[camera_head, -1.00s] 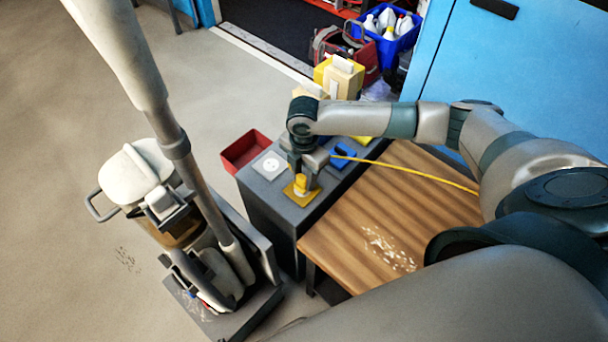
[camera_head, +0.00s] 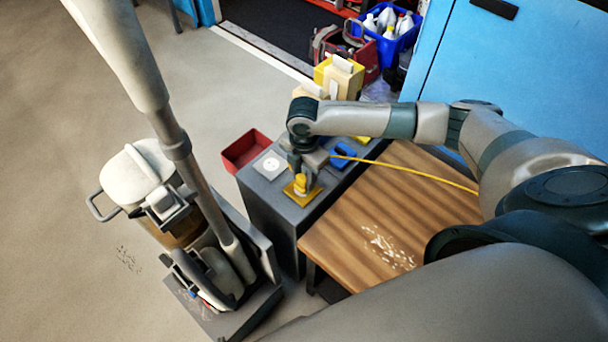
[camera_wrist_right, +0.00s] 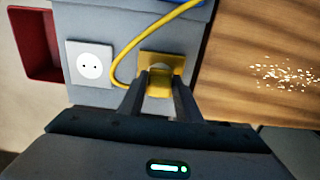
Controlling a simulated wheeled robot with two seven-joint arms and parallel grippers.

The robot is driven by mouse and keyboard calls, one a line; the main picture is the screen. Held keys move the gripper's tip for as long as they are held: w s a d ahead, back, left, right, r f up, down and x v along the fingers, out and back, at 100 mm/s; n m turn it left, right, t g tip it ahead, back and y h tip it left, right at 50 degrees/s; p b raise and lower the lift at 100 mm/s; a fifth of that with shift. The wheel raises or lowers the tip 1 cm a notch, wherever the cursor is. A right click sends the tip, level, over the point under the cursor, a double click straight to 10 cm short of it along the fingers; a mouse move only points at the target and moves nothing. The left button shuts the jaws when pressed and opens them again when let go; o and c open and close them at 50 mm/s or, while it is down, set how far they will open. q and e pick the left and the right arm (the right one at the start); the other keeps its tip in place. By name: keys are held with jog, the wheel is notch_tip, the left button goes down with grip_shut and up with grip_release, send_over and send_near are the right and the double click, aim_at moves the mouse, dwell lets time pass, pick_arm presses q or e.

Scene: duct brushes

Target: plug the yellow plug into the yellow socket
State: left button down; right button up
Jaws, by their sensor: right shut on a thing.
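The yellow plug (camera_head: 300,183) is between the fingers of my right gripper (camera_head: 303,177), with its yellow cable (camera_head: 405,172) trailing right across the wooden table. It stands over the square yellow socket plate (camera_head: 296,197) on the grey cabinet top. The right wrist view shows the plug (camera_wrist_right: 159,84) between the fingertips of my right gripper (camera_wrist_right: 160,88), in front of the yellow socket plate (camera_wrist_right: 163,58). The fingers and plug hide the socket's face, so I cannot tell how deep the plug sits. My left gripper is not in view.
A white socket plate (camera_head: 270,166) lies beside the yellow one, with a blue thing (camera_head: 343,155) behind. A red bin (camera_head: 243,150) stands left of the grey cabinet (camera_head: 266,226). The wooden table (camera_head: 350,235) adjoins on the right. A vacuum cleaner (camera_head: 137,178) stands front left.

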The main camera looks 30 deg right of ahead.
aim_at(304, 176)
pick_arm(q)
jog(key=shift+r, duration=0.25)
jog(key=shift+f, duration=0.2)
pick_arm(e)
jog(key=shift+f, duration=0.6)
dwell(0.4)
jog(key=o, duration=1.1)
pick_arm(q)
jog(key=shift+s, duration=0.1)
jog(key=s+a+f+g, duration=0.35)
jog(key=s+f, duration=0.25)
jog(key=s, duration=0.2)
pick_arm(e)
jog(key=shift+w+r, duration=0.1)
jog(key=shift+r, duration=0.3)
pick_arm(q)
jog(key=w, duration=0.1)
jog(key=w+d+r+t+b, duration=0.1)
jog(key=w+t, duration=0.1)
jog(key=w, duration=0.1)
jog(key=shift+d+r, duration=0.15)
jog(key=shift+d, duration=0.2)
pick_arm(e)
notch_tip(304, 176, up, 17)
jog(key=shift+f, duration=0.15)
